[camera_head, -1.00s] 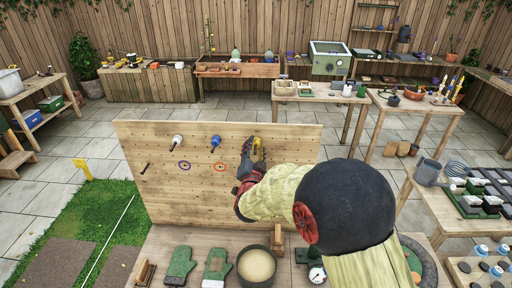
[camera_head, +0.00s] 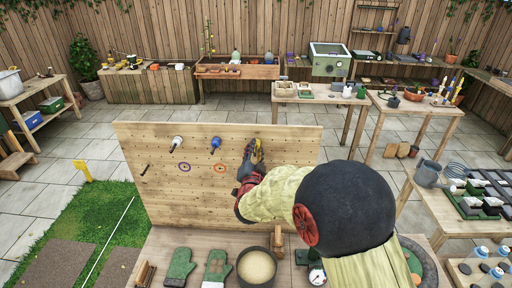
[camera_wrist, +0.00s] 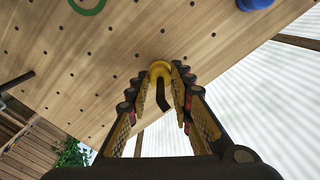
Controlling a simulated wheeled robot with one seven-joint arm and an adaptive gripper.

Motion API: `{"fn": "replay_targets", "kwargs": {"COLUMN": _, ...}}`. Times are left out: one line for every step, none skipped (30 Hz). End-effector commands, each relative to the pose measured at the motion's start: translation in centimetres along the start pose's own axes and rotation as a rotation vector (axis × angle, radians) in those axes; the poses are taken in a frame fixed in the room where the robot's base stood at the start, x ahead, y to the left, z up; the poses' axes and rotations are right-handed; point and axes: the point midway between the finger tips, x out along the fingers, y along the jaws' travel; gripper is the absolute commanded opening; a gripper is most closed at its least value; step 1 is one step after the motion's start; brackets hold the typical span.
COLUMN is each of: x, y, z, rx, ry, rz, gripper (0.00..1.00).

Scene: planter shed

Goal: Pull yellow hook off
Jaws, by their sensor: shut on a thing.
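The yellow hook (camera_wrist: 159,70) is at the wooden pegboard (camera_head: 180,205), near the board's right part. In the wrist view it shows as a yellow rounded piece with a dark bent prong between my fingers. My gripper (camera_head: 257,152) is shut on the yellow hook; in the wrist view the fingers (camera_wrist: 160,88) stand on both sides of it. The hook appears close against the board face; whether its back is still seated in a hole is hidden. In the head view my gripper and arm cover most of the hook.
On the board are a white-tipped hook (camera_head: 178,143), a blue hook (camera_head: 215,143), a dark peg (camera_head: 145,169), a purple ring (camera_head: 184,167) and a red-orange ring (camera_head: 220,168).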

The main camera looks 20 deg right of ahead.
Motion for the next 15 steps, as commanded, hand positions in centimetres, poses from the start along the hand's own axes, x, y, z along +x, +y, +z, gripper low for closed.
{"fn": "replay_targets", "kwargs": {"x": 0.00, "y": -0.07, "z": -0.01, "rx": 0.000, "ry": 0.000, "rz": -0.001, "gripper": 0.08}}
{"fn": "replay_targets", "kwargs": {"x": 0.01, "y": -0.07, "z": -0.02, "rx": 0.000, "ry": 0.000, "rz": -0.001, "gripper": 0.07}}
{"fn": "replay_targets", "kwargs": {"x": 0.01, "y": -0.07, "z": -0.02, "rx": 0.000, "ry": 0.000, "rz": -0.001, "gripper": 0.04}}
{"fn": "replay_targets", "kwargs": {"x": 0.01, "y": -0.07, "z": -0.02, "rx": 0.000, "ry": 0.000, "rz": -0.001, "gripper": 0.03}}
{"fn": "replay_targets", "kwargs": {"x": 0.00, "y": -0.07, "z": -0.01, "rx": 0.000, "ry": 0.000, "rz": -0.001, "gripper": 0.01}}
{"fn": "replay_targets", "kwargs": {"x": 0.00, "y": -0.08, "z": -0.02, "rx": 0.000, "ry": 0.000, "rz": -0.001, "gripper": 0.00}}
{"fn": "replay_targets", "kwargs": {"x": 0.00, "y": -0.08, "z": -0.02, "rx": 0.000, "ry": 0.000, "rz": -0.001, "gripper": 0.00}}
{"fn": "replay_targets", "kwargs": {"x": 0.00, "y": -0.08, "z": -0.02, "rx": 0.000, "ry": 0.000, "rz": -0.001, "gripper": 0.00}}
{"fn": "replay_targets", "kwargs": {"x": 0.00, "y": -0.08, "z": -0.02, "rx": 0.000, "ry": 0.000, "rz": -0.001, "gripper": 0.00}}
{"fn": "replay_targets", "kwargs": {"x": 0.00, "y": -0.08, "z": -0.02, "rx": 0.000, "ry": 0.000, "rz": -0.001, "gripper": 0.00}}
{"fn": "replay_targets", "kwargs": {"x": 0.00, "y": -0.08, "z": -0.01, "rx": 0.000, "ry": 0.000, "rz": -0.001, "gripper": 0.00}}
{"fn": "replay_targets", "kwargs": {"x": 0.00, "y": -0.08, "z": -0.01, "rx": 0.000, "ry": 0.000, "rz": -0.001, "gripper": 0.00}}
{"fn": "replay_targets", "kwargs": {"x": -0.01, "y": -0.08, "z": -0.01, "rx": 0.000, "ry": 0.000, "rz": -0.001, "gripper": 0.00}}
{"fn": "replay_targets", "kwargs": {"x": -0.02, "y": -0.08, "z": -0.01, "rx": 0.000, "ry": 0.000, "rz": -0.002, "gripper": 0.00}}
{"fn": "replay_targets", "kwargs": {"x": -0.05, "y": -0.08, "z": -0.01, "rx": 0.000, "ry": 0.000, "rz": -0.002, "gripper": 0.00}}
